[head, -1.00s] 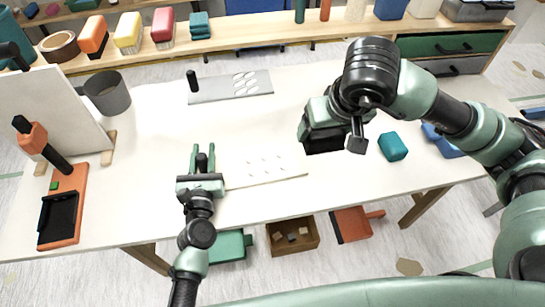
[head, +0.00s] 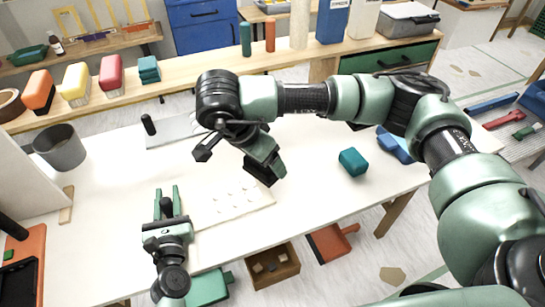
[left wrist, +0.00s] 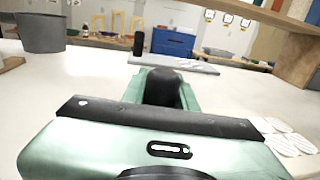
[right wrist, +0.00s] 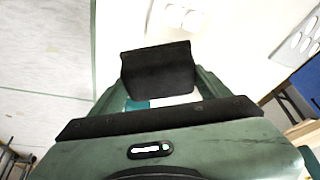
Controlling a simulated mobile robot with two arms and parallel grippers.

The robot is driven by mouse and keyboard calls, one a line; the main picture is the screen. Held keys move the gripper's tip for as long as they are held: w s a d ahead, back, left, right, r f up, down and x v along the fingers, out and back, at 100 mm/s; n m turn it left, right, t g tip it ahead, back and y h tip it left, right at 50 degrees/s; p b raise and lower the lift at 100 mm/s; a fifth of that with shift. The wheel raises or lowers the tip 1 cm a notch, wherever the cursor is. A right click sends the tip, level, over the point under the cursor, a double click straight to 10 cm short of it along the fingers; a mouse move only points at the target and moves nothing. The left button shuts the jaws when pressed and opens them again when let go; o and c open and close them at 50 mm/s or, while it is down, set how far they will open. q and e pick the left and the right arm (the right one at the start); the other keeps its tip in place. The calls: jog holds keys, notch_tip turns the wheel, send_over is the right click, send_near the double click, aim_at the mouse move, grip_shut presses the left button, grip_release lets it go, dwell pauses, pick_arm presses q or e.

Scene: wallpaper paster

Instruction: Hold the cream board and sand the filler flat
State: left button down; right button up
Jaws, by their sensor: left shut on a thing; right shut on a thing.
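The cream board (head: 228,201) lies flat on the table, with several pale filler spots on top; some also show in the left wrist view (left wrist: 288,140). My left gripper (head: 167,196) is at its left end, shut on a black rounded handle (left wrist: 163,90) there. My right gripper (head: 270,165) is shut on a black sanding block (right wrist: 158,72), which also shows in the head view (head: 260,177). The block is near the board's far right corner; I cannot tell whether it touches. Filler spots (right wrist: 182,17) show beyond the block in the right wrist view.
A grey board (head: 172,133) with a black handle (head: 148,124) and white patches lies behind. A grey cup (head: 60,148) stands at the left. A teal block (head: 353,162) and a blue object (head: 395,146) lie at the right.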

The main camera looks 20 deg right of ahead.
aim_at(245, 169)
jog(key=a+f+m+g, duration=0.1)
jog(key=m, duration=0.3)
jog(key=w+a+m+g, duration=0.1)
jog(key=m+g, duration=0.1)
jog(key=m, duration=0.2)
jog(key=w+a+f+m+g, duration=0.1)
jog(key=a+m+g, duration=0.1)
jog(key=m, duration=0.3)
jog(key=shift+w+f+y, duration=0.1)
jog(key=shift+f+y, duration=0.2)
jog(key=shift+f, duration=0.05)
jog(key=w+a+f+m+t+y, duration=0.1)
jog(key=a+f+m+y, duration=0.1)
jog(key=m, duration=0.7)
jog(key=a+f+m+t+y, duration=0.1)
jog(key=a+f+m+y, duration=0.1)
jog(key=m, duration=0.7)
jog(key=w+a+f+m+y, duration=0.1)
jog(key=a+m+y, duration=0.3)
jog(key=m, duration=0.6)
jog(key=shift+w+a+f+t, duration=0.35)
jog(key=shift+f+t, duration=0.05)
jog(key=shift+f, duration=1.25)
